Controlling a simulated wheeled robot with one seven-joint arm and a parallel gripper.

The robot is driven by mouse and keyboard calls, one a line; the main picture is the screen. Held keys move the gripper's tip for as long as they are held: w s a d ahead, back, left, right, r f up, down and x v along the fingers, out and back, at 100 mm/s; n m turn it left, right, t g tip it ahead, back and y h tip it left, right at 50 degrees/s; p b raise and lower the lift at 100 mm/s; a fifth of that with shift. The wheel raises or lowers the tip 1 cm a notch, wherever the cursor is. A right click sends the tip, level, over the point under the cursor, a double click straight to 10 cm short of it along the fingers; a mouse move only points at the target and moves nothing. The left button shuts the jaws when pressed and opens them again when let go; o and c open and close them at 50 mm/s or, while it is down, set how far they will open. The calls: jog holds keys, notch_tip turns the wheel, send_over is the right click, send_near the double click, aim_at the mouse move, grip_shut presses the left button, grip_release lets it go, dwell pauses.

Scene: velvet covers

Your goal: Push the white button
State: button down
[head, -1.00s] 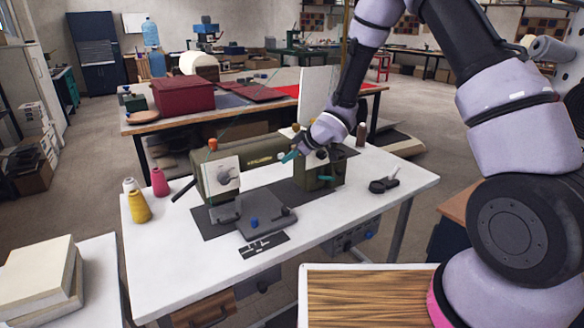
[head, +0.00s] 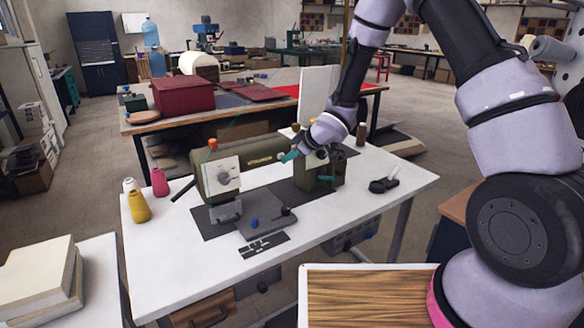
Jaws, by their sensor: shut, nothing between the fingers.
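An olive-green sewing machine (head: 255,152) stands on the white table (head: 165,262), with a pale square plate and round grey dial at its left end. My gripper (head: 287,156) is at the upper right part of the machine, with its teal fingertips pointing left and down. It is shut and holds nothing. A small whitish spot (head: 281,156) shows right at the fingertips; it may be the white button, but it is too small to be sure. I cannot tell whether the fingertips touch it. My wrist hides part of the machine's right end.
Yellow (head: 139,206), pink (head: 160,182) and white thread cones stand at the table's left. A blue knob (head: 254,222) sits on the grey plate in front of the machine. A black tool (head: 383,185) lies at the right. The table's front right is clear.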

jog(key=shift+w, duration=0.15)
jog(key=shift+w+a, duration=0.35)
jog(key=shift+w, duration=0.05)
dwell(0.8)
jog(key=shift+s+d, duration=0.4)
jog(key=shift+s, duration=0.15)
jog(key=shift+s, duration=0.1)
jog(key=s+d, duration=0.1)
jog(key=s, duration=0.1)
jog(key=s+d, duration=0.2)
jog(key=shift+s+d, duration=0.15)
jog(key=shift+s, duration=0.25)
